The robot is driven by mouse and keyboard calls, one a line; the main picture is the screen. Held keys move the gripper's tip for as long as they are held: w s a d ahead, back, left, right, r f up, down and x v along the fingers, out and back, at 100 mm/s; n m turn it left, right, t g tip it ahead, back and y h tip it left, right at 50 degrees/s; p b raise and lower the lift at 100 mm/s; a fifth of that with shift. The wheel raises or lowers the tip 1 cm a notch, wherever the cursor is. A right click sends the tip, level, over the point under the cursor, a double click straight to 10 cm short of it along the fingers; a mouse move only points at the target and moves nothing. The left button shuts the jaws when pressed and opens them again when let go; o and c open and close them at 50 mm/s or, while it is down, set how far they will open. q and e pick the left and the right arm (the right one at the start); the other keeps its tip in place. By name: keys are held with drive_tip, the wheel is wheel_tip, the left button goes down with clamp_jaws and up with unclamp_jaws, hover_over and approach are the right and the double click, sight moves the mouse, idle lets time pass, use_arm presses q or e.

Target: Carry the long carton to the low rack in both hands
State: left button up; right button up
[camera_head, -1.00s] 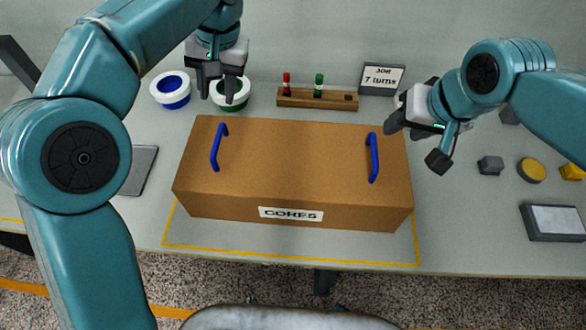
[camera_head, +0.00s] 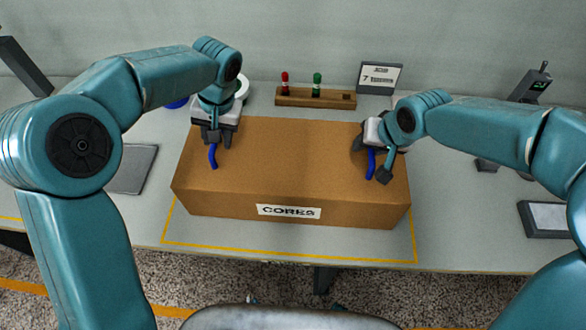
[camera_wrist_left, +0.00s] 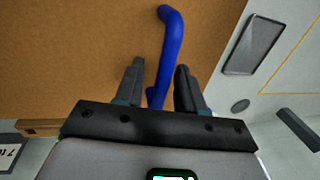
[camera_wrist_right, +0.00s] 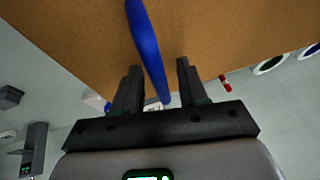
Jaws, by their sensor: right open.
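The long brown carton (camera_head: 290,165), labelled CORES, lies on the table with a blue handle at each end of its top. My left gripper (camera_head: 211,141) is at the left handle (camera_head: 213,157). In the left wrist view this handle (camera_wrist_left: 170,45) stands between the parted fingers, with gaps on both sides. My right gripper (camera_head: 373,160) is open around the right handle (camera_head: 370,164). In the right wrist view that handle (camera_wrist_right: 147,45) passes between the fingers. I cannot make out the low rack in these views.
A wooden holder (camera_head: 332,100) with a red and a green piece stands behind the carton, beside a small sign (camera_head: 380,77). A flat grey pad (camera_head: 132,170) lies left of it and a framed panel (camera_head: 544,218) lies right. Yellow lines mark the table in front.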

use_arm(q)
drive_tip(key=shift+s+r, duration=0.35)
drive_tip(key=shift+s, duration=0.2)
use_arm(e)
drive_tip(key=shift+s+r, duration=0.3)
drive_tip(key=shift+s, duration=0.3)
use_arm(q)
drive_tip(key=shift+a, duration=0.1)
drive_tip(key=shift+c, duration=0.9)
use_arm(e)
drive_tip(key=shift+a, duration=0.1)
drive_tip(key=shift+c, duration=0.8)
use_arm(q)
drive_tip(key=shift+w+f, duration=0.2)
drive_tip(key=shift+w, duration=0.05)
drive_tip(key=c, duration=0.5)
use_arm(e)
drive_tip(key=shift+w+f, duration=0.1)
drive_tip(key=shift+w, duration=0.15)
drive_tip(key=c, duration=0.5)
use_arm(q)
drive_tip(key=shift+w, duration=0.1)
clamp_jaws()
use_arm(e)
drive_tip(key=shift+w+f, duration=0.1)
clamp_jaws()
